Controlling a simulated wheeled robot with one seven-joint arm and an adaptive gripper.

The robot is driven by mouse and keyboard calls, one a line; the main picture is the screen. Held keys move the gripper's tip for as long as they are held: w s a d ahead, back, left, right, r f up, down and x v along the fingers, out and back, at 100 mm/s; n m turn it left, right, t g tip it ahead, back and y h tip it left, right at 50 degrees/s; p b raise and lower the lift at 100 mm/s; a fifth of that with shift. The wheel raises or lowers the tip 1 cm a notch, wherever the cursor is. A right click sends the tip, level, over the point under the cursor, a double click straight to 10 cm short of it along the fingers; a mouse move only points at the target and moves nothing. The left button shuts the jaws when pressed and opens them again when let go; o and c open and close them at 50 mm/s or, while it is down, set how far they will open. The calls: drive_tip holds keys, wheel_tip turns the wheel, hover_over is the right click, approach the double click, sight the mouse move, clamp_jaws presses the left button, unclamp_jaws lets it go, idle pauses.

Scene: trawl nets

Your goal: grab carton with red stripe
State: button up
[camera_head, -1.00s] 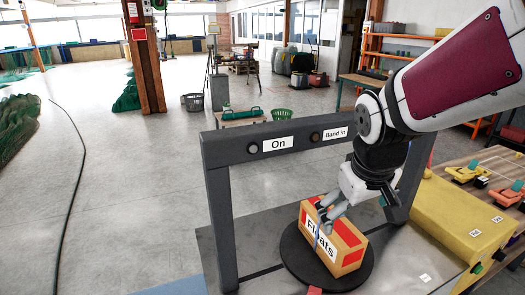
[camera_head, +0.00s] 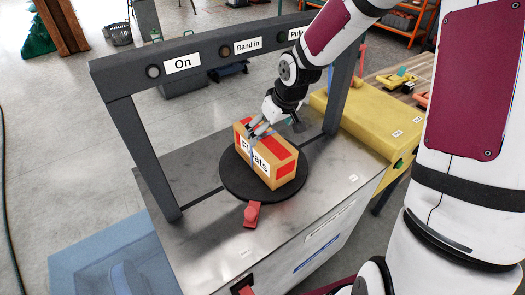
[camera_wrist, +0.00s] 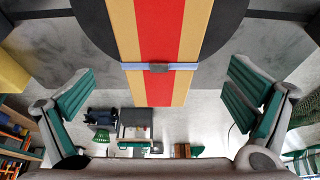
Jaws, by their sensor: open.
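The carton (camera_head: 281,147) is tan with red stripes and a "Floats" label. It sits on a round black turntable (camera_head: 236,185) on the metal bench, with a blue band around it. In the wrist view the carton (camera_wrist: 120,25) shows its red stripe at top centre, with the band and a grey clip across it. My gripper (camera_head: 262,127) is at the carton's upper far edge in the head view. In the wrist view its green-padded fingers (camera_wrist: 163,85) are wide apart, one each side of the carton, with gaps between. Nothing is held. Exact height over the carton is unclear.
A red lever (camera_head: 252,213) is at the turntable's front. A yellow housing (camera_head: 365,125) stands to the right. Open floor lies left.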

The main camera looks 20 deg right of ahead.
sight(265, 137)
drive_tip(key=x, duration=0.3)
drive_tip(key=b+x, duration=0.1)
drive_tip(key=x, duration=0.3)
drive_tip(key=shift+w, duration=0.3)
drive_tip(key=c, duration=1.7)
drive_tip(key=shift+c, duration=1.3)
drive_tip(key=shift+r, duration=0.15)
